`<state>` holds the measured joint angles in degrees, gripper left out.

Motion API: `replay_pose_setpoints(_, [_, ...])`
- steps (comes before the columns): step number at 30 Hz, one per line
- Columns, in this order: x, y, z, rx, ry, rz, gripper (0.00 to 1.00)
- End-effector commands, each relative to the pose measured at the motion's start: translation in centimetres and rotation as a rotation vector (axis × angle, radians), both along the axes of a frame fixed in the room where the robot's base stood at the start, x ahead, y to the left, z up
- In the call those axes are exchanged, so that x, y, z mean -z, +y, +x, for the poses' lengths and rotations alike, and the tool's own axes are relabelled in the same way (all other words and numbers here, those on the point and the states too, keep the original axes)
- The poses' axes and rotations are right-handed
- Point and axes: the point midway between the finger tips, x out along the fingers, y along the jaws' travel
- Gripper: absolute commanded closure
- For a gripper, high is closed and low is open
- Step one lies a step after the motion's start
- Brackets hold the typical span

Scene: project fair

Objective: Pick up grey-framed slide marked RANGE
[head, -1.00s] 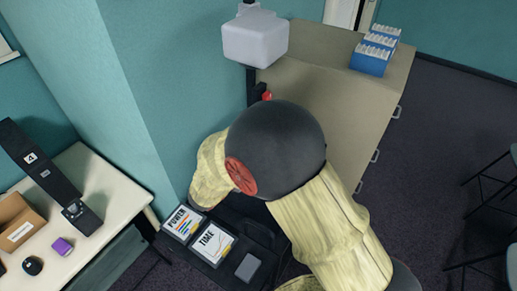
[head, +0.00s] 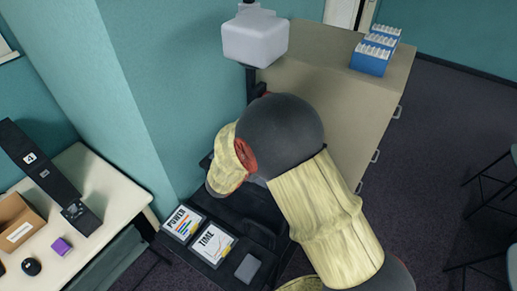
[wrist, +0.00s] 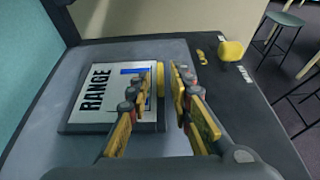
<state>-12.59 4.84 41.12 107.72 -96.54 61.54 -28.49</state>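The slide marked RANGE (wrist: 98,88) lies flat on a grey surface in the wrist view, with a white face, black lettering, a blue mark and a grey frame. My gripper (wrist: 167,82) is open, its two yellow-and-grey fingers apart. It is at the slide's right side; the left finger overlaps that edge in view, and the right finger is clear of it. I cannot tell whether either finger touches the slide. In the head view my arm hides the gripper and the RANGE slide.
Slides marked POWER (head: 182,223) and TIME (head: 213,243) lie on a black case by the teal wall, near a grey block (head: 248,267). A yellow knob (wrist: 231,51) stands beyond the gripper in the wrist view. A cabinet (head: 325,85) carries blue boxes (head: 370,58).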

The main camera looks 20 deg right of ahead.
Motion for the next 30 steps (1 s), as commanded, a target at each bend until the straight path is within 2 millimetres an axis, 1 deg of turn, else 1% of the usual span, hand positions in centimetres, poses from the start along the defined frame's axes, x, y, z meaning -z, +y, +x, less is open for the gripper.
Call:
replay_pose_setpoints(1, [-0.01, 0.00, 0.00, 0.000, 0.000, 0.000, 0.83])
replay_pose_setpoints(10, [-0.02, 0.02, 0.00, 0.000, 0.000, 0.000, 1.00])
replay_pose_setpoints(30, [-0.21, 0.02, 0.03, 0.000, -0.001, 0.000, 1.00])
